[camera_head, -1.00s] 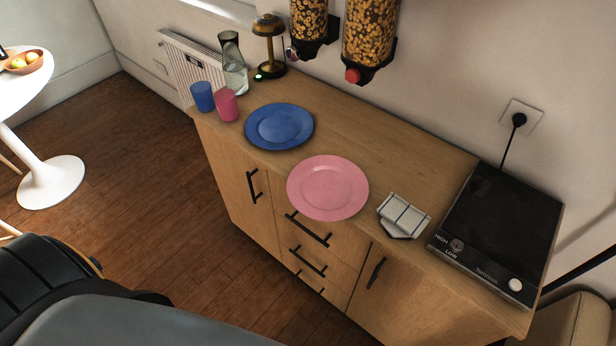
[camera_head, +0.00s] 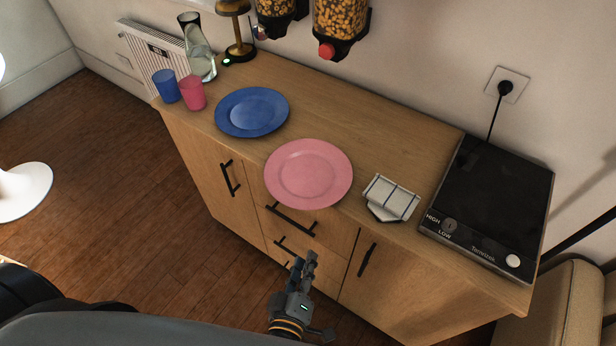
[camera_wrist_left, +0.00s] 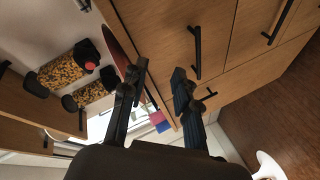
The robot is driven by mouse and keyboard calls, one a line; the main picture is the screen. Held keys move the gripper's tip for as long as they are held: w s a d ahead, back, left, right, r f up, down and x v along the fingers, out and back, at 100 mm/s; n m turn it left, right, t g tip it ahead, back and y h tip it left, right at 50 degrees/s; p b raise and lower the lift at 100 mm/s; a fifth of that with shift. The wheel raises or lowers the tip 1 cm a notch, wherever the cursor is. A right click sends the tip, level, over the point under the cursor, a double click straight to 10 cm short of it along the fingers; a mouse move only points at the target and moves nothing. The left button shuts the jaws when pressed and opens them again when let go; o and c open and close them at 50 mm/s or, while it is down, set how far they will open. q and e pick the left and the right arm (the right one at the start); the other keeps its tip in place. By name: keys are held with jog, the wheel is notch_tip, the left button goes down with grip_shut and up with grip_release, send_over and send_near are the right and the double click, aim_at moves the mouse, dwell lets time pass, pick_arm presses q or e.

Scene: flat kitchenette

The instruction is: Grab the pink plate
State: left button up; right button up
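The pink plate (camera_head: 308,174) lies flat on the wooden cabinet top, its near rim at or slightly past the front edge. My left gripper (camera_head: 305,262) is in front of the cabinet drawers, below the plate in the head view and apart from it. In the left wrist view the two dark fingers (camera_wrist_left: 156,75) stand apart with nothing between them, so it is open and empty. A dark reddish edge, probably the plate's, shows beside the left finger there. My right gripper is not in view.
A blue plate (camera_head: 252,112) lies left of the pink one, with blue (camera_head: 166,87) and pink (camera_head: 192,93) cups beyond. A folded cloth (camera_head: 391,197) is close on the right, then a hot plate (camera_head: 490,205). Drawer handles (camera_head: 291,220) jut out from the cabinet front.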

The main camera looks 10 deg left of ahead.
pick_arm(q)
jog(key=a+r+n+y, duration=0.4)
jog(key=r+n, duration=0.3)
jog(key=r, duration=0.2)
send_near(283, 200)
jog(key=r+x, duration=0.1)
jog(key=x, duration=0.4)
jog(key=shift+g, duration=0.4)
jog(key=x, duration=0.2)
jog(key=p+x, duration=0.1)
jog(key=x, duration=0.2)
jog(key=shift+f, duration=0.45)
grip_shut()
jog(key=shift+r, duration=0.15)
